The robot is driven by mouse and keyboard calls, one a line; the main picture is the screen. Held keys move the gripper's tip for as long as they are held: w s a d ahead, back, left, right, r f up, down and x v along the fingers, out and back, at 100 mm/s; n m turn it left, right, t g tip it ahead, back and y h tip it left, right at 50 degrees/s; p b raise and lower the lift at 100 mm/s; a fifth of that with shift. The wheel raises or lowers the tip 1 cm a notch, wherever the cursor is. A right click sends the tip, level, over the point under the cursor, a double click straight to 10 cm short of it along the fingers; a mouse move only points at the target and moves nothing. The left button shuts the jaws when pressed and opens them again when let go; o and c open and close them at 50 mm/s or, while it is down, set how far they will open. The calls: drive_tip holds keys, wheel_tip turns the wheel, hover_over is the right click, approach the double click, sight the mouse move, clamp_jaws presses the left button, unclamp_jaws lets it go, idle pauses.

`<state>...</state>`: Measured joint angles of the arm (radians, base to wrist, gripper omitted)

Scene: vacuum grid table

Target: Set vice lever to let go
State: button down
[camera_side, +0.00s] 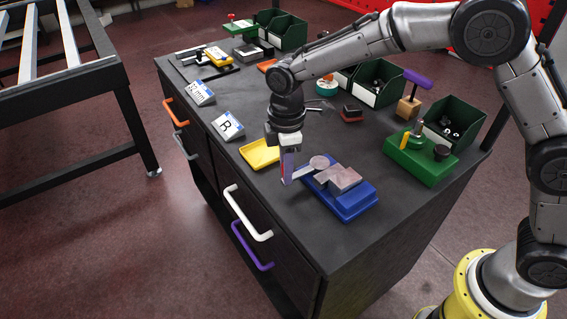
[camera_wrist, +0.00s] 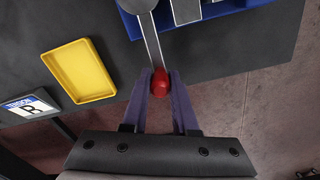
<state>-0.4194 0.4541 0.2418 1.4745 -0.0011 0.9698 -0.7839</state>
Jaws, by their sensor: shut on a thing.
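The vice has a blue base (camera_side: 350,201) near the front edge of the table, with grey-pink jaw blocks (camera_side: 343,179) on it. In the wrist view the blue base (camera_wrist: 216,10) shows at the top edge, cut off by the frame. The vice lever (camera_wrist: 151,40) is a thin metal rod from a round pivot, ending in a red knob (camera_wrist: 160,84). My gripper (camera_wrist: 160,86) has its purple fingers closed around the red knob. In the side view my gripper (camera_side: 287,180) is at the left of the vice, and its fingers hide the knob.
A yellow tray (camera_side: 260,154) lies left of the vice, and a white sign marked R (camera_side: 228,126) lies beyond it. A green fixture (camera_side: 421,159) stands at the right. Dark green bins (camera_side: 455,120) line the back edge. White (camera_side: 247,218) and purple (camera_side: 252,250) drawer handles project from the front.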

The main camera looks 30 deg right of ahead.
drive_tip(key=shift+s, duration=0.25)
drive_tip(key=c, duration=0.7)
unclamp_jaws()
drive_tip(key=shift+r, duration=0.15)
wheel_tip(320, 180, up, 14)
drive_tip(key=shift+f, duration=0.2)
